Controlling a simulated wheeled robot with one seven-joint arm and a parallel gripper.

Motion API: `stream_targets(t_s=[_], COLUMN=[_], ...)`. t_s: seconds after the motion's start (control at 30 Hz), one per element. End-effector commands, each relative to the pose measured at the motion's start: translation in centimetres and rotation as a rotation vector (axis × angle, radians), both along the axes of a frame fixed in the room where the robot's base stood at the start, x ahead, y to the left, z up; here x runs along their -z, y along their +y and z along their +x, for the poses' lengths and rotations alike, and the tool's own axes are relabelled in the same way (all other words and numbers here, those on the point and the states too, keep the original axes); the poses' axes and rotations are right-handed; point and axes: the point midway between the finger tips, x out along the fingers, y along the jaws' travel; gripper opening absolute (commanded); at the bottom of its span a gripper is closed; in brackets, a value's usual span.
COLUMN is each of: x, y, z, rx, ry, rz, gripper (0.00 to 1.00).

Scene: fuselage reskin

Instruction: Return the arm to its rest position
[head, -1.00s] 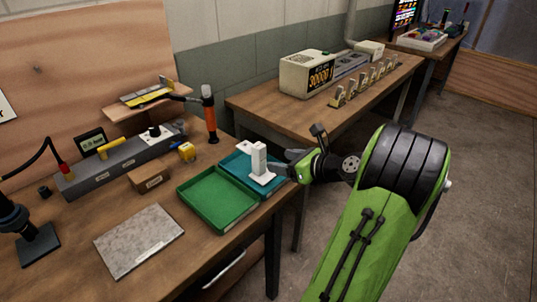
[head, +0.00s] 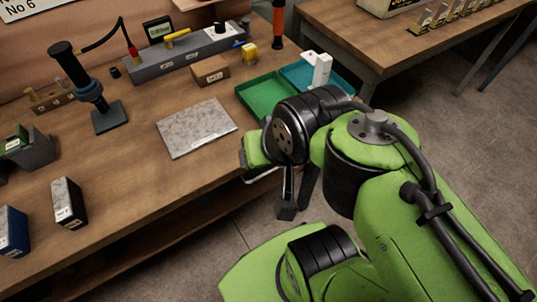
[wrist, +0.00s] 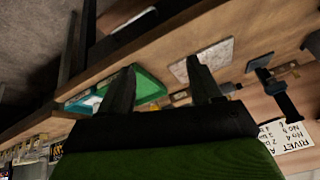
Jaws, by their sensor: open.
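My gripper (wrist: 158,78) shows in the wrist view with its two dark fingers spread apart and nothing between them. In the head view my green and black arm is folded in front of the bench's right part; I cannot clearly make out the fingertips there. The wooden workbench (head: 140,165) lies beyond the arm. The green tray (head: 262,100) is partly covered by my arm, and the teal tray (head: 295,77) beside it holds a white upright part (head: 318,70). In the wrist view the green tray (wrist: 150,88) appears beyond the fingers.
A grey speckled plate (head: 196,127) lies near the bench's front edge. Blocks stand at left. A second table (head: 420,50) is at upper right. Floor (head: 455,150) is open at right.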

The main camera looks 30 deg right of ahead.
Motion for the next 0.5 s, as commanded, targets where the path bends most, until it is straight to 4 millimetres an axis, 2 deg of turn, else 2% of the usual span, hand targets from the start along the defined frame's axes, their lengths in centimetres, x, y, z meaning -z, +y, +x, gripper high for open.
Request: stream_targets(t_s=[0.03, 0.13, 0.4, 0.5], x=[-0.1, 0.0, 0.0, -1.0], y=[0.5, 0.4, 0.3, 0.3], z=[-1.5, -3.1, -3.3, -3.3], rx=[-0.112, -0.234, -0.259, -0.258], ry=[-0.010, -0.009, -0.007, -0.008], rz=[-0.062, -0.136, -0.152, -0.152], gripper=[0.64, 0.64, 0.64, 0.64])
